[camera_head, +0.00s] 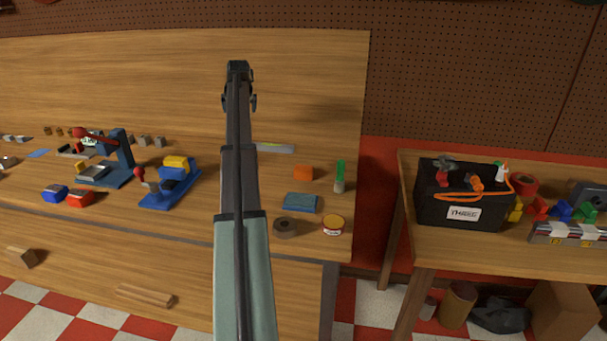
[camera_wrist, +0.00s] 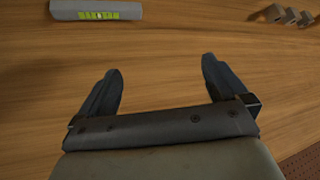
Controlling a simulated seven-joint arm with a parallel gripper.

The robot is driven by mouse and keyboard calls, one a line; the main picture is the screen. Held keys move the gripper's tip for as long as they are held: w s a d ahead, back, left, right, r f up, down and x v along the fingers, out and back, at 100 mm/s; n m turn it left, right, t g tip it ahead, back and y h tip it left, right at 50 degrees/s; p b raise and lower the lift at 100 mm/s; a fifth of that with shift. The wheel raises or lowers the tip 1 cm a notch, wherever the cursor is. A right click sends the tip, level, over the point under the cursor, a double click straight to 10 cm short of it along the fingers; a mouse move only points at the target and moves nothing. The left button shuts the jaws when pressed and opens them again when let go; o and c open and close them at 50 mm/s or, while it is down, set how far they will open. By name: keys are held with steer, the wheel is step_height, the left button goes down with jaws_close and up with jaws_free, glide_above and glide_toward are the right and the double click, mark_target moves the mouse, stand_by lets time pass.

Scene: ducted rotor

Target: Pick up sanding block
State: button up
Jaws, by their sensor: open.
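A small orange block (camera_head: 304,173) lies on the right part of the bench and best fits a sanding block, though I cannot be sure. A flat blue piece (camera_head: 301,203) lies just in front of it. My gripper (camera_head: 238,72) is raised in front of the bench's back panel, left of the orange block and apart from it. In the wrist view my gripper (camera_wrist: 162,72) is open, with only bare wood between its fingers. The orange block is not in the wrist view.
A grey bar with a yellow-green marking (camera_wrist: 98,11) lies behind the orange block; it also shows in the head view (camera_head: 276,148). A green-topped bottle (camera_head: 340,177), a tape roll (camera_head: 284,228) and a round tin (camera_head: 333,225) stand nearby. Blue fixtures (camera_head: 170,183) are left.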

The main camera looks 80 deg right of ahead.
steer(key=s+a+f+m+g+y, duration=0.1)
steer(key=s+f+y, duration=0.15)
steer(key=s, duration=0.55)
steer(key=s+f+m+g+y, duration=0.1)
steer(key=s+f+m+y, duration=0.15)
steer(key=s, duration=0.65)
steer(key=g+y, duration=0.1)
steer(key=y, duration=0.1)
glide_above(304, 168)
steer(key=d, duration=0.1)
step_height(304, 168, down, 3)
steer(key=shift+m, duration=0.35)
steer(key=f, duration=0.8)
steer(key=shift+s+f, duration=0.15)
steer(key=shift+s, duration=0.15)
steer(key=shift+w+a+f, duration=0.1)
steer(key=shift+a+f, duration=0.05)
steer(key=shift+f, duration=0.75)
steer(key=shift+w+a+f, duration=0.1)
steer(key=shift+w+f, duration=0.05)
steer(key=shift+f, duration=0.7)
steer(key=shift+w+a+f, duration=0.1)
steer(key=shift+a+f, duration=0.05)
steer(key=shift+f, duration=0.75)
steer(key=shift+c, duration=0.4)
steer(key=c, duration=0.9)
